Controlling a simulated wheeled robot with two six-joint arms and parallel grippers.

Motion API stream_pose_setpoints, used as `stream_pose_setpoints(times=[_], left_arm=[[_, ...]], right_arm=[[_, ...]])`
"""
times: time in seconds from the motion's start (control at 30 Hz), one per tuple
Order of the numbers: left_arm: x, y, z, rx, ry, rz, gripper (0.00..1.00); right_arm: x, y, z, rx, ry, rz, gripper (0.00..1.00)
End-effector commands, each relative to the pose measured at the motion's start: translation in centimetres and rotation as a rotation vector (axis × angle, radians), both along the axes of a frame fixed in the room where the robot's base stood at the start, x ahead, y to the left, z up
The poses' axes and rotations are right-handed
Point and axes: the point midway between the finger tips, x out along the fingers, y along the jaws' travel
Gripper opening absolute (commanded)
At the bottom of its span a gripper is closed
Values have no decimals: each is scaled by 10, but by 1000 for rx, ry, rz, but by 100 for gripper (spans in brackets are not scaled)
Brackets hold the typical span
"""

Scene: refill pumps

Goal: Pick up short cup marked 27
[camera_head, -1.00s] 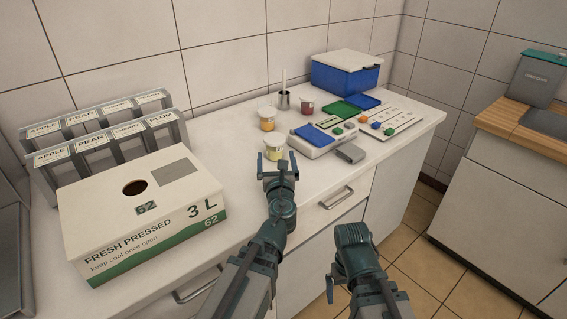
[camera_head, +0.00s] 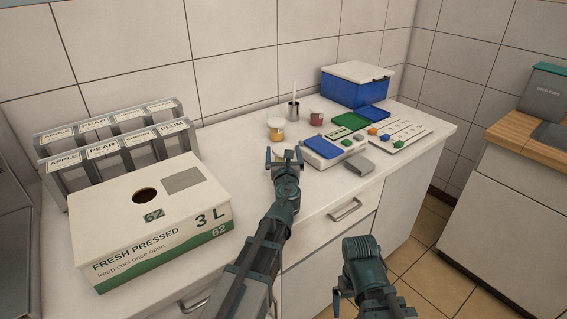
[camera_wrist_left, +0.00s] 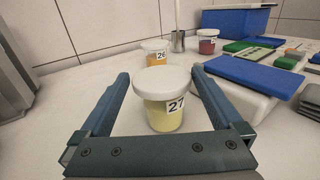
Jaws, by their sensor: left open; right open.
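The short cup marked 27 (camera_wrist_left: 165,98) has a white lid and pale yellow contents. In the left wrist view it stands upright on the counter between the two fingers of my left gripper (camera_wrist_left: 160,92), with a gap on each side. In the head view my left gripper (camera_head: 285,156) is open and covers most of this cup. My right gripper (camera_head: 338,298) hangs low in front of the drawers, away from the counter top; it is open.
Cup 26 (camera_wrist_left: 156,52), a metal cup with a stick (camera_head: 293,108) and a red cup (camera_head: 316,116) stand behind. A white device with a blue top (camera_head: 325,146) is close on the right. A juice box (camera_head: 150,220) and labelled racks (camera_head: 115,140) stand left.

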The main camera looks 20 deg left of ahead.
Motion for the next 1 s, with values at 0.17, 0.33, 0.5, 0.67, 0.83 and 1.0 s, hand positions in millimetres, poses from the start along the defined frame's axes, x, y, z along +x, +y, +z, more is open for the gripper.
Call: stream_pose_setpoints(times=[0.17, 0.33, 0.5, 0.67, 0.83, 1.0], left_arm=[[26, 6, 2, 0, 0, 2, 100], [45, 13, 1, 0, 0, 2, 100], [45, 13, 1, 0, 0, 0, 100], [45, 13, 1, 0, 0, 0, 82], [45, 13, 1, 0, 0, 1, 51], [45, 13, 1, 0, 0, 1, 21]], right_arm=[[0, 0, 2, 0, 0, 0, 100], [0, 0, 1, 0, 0, 0, 100], [0, 0, 1, 0, 0, 0, 100], [0, 0, 1, 0, 0, 0, 100], [0, 0, 1, 0, 0, 0, 100], [0, 0, 1, 0, 0, 0, 100]])
